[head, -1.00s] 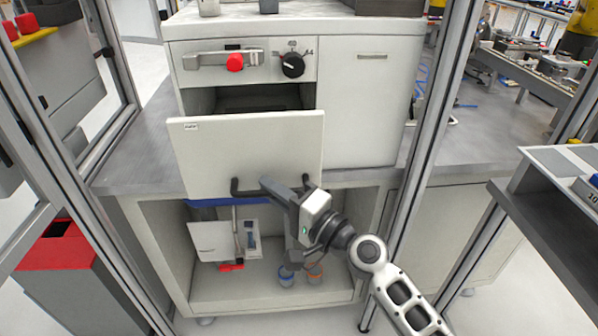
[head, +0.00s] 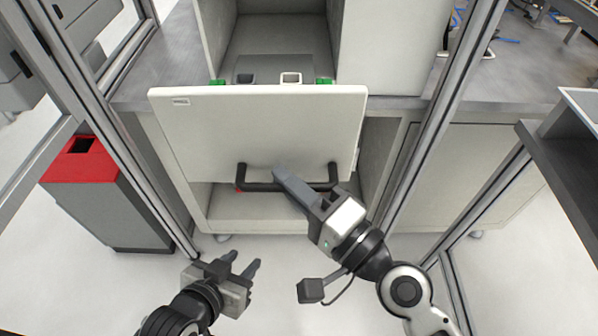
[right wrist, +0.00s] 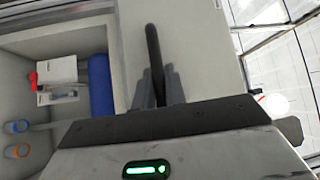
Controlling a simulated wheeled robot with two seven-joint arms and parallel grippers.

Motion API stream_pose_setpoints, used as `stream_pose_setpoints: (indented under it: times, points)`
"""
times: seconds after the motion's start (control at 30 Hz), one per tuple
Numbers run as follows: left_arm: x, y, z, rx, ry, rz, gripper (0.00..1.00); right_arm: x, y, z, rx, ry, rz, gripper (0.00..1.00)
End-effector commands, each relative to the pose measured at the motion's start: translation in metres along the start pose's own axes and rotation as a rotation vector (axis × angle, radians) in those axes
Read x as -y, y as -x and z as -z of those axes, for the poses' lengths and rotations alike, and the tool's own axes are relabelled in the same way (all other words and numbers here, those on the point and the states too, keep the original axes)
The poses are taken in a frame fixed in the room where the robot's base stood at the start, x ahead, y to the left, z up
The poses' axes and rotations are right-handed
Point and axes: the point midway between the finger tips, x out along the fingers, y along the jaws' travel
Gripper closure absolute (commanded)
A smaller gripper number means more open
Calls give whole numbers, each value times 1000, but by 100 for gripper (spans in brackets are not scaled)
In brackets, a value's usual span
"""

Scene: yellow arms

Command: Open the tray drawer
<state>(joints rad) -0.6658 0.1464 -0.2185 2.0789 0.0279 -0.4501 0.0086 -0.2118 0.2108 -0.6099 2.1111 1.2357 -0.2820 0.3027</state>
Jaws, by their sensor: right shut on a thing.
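The tray drawer (head: 262,125) stands pulled out of the white cabinet, its pale front panel facing me. Its black bar handle (head: 242,180) is low on the panel. My right gripper (head: 280,178) is shut on the handle near its middle. In the right wrist view the fingers (right wrist: 160,88) close around the dark handle (right wrist: 152,42). Behind the panel a grey tray (head: 285,68) with small holders shows in the open drawer. My left gripper (head: 243,268) is below the drawer at the lower left, apart from everything, its two fingers spread and empty.
A grey bin with a red top (head: 82,160) stands at the left. Metal frame posts (head: 440,130) rise on both sides. A dark-edged table (head: 570,150) is at the right. In the right wrist view the lower shelf holds a white box (right wrist: 62,70) and small round items.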

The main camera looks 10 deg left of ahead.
Motion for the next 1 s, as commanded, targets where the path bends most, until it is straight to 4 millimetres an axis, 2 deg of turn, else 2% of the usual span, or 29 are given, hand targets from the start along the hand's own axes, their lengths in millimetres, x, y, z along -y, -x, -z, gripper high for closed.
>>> stream_pose_setpoints:
  times: [0.27,0.3,0.37,0.83,1.0]
  points:
    - [0,0,0,0,0,0,64,0,1,0,0,1,-1,100]
    - [0,0,0,1,0,0,64,0,1,0,0,1,-1,79]
    - [0,1,0,1,0,0,64,0,1,0,0,1,-1,66]
    - [0,1,-1,3,-3,-1,64,0,1,0,0,0,-1,66]
    - [0,-3,-6,1,1,-3,64,-4,15,0,-1,1,-3,66]
